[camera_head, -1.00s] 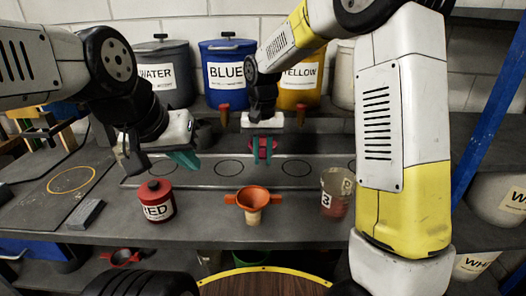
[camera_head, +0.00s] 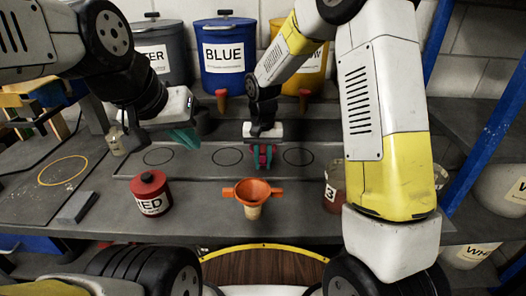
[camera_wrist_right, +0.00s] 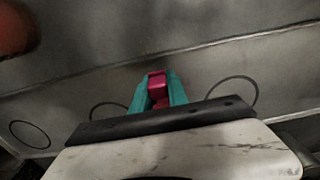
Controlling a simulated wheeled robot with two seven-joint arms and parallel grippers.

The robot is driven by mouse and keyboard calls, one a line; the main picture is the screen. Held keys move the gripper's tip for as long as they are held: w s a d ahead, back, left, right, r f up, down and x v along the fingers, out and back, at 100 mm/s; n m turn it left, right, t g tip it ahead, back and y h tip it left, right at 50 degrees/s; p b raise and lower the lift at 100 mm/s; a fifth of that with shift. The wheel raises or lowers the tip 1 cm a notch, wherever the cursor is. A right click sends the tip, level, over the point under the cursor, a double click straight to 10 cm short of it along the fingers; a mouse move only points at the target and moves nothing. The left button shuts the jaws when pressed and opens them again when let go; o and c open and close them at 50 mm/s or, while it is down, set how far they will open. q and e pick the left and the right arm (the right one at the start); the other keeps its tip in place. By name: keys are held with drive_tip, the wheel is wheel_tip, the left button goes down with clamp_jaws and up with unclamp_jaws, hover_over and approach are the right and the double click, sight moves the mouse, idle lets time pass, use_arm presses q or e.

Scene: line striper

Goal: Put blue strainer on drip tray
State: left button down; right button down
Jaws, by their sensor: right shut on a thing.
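My right gripper (camera_head: 262,157) is shut on a small magenta piece (camera_head: 264,153), low over the grey drip tray (camera_head: 192,162) between two black circle marks. The piece also shows between the teal fingers in the right wrist view (camera_wrist_right: 157,88). I cannot tell whether it touches the tray, and most of it is hidden by the fingers. I see no clearly blue strainer. My left gripper (camera_head: 184,139) hangs above the tray's left part, its teal fingers seen edge-on, so its opening is unclear.
An orange two-handled funnel (camera_head: 252,191) stands in front of the tray. A red jar (camera_head: 151,194) stands left of it; a beaker (camera_head: 333,187) is partly behind my right arm. Blue (camera_head: 226,75) and yellow (camera_head: 302,78) containers with taps stand behind. A grey block (camera_head: 76,207) lies left.

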drive_tip(key=shift+f, duration=0.25)
drive_tip(key=shift+f, duration=0.1)
drive_tip(key=c, duration=1.3)
unclamp_jaws()
